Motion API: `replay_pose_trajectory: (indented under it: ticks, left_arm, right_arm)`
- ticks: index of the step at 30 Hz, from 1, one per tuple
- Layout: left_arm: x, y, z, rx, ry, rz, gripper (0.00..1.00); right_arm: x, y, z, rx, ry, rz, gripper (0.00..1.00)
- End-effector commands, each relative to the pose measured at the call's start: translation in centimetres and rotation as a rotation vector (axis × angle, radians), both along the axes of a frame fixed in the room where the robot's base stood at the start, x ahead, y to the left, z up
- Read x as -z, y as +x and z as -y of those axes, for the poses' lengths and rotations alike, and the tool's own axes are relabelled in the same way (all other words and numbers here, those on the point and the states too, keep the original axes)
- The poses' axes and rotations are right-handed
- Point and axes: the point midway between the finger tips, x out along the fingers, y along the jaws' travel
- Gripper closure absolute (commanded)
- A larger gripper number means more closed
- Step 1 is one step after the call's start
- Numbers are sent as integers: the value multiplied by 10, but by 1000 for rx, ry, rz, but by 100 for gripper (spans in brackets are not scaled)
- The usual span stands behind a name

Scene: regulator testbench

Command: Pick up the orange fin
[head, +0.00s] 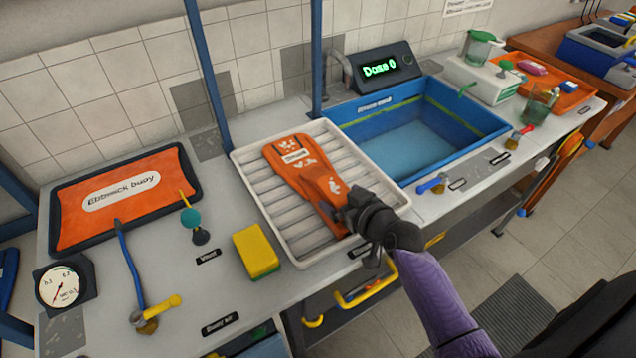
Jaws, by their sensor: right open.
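The orange fin (313,178) lies in the white ribbed tray (247,162) on the bench, with white markings and a label on it. Its wide end is toward the back, and its narrower end runs toward the front right. My right gripper (350,205) is open at the right side of the fin's lower part, over the tray's front right portion. The dark gripper body hides part of the tray and perhaps the fin's edge. I cannot tell whether the fingers touch the fin. My left gripper is not in view.
A blue water basin (500,118) stands right of the tray, with a display box (388,68) behind it. A yellow sponge (256,252) sits left of the tray's front. Blue posts rise behind.

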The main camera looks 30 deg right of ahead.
Motion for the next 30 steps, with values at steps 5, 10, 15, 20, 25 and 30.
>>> replay_pose_trajectory:
  ticks: [5, 10, 15, 20, 25, 30]
  left_arm:
    - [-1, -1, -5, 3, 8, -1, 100]
    - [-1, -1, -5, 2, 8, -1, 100]
    - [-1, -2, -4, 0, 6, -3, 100]
    - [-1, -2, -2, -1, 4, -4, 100]
    - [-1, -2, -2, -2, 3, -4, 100]
    - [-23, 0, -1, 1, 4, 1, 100]
  right_arm:
    - [-1, 0, 0, 0, 0, 0, 13]
    - [-1, -1, 0, 0, 0, 0, 49]
    - [-1, -1, 0, 0, 0, 1, 85]
    - [-2, 0, 0, 1, 0, 3, 100]
    - [-3, 0, 0, 1, 0, 3, 100]
    - [-39, 0, 0, 0, 0, 9, 100]
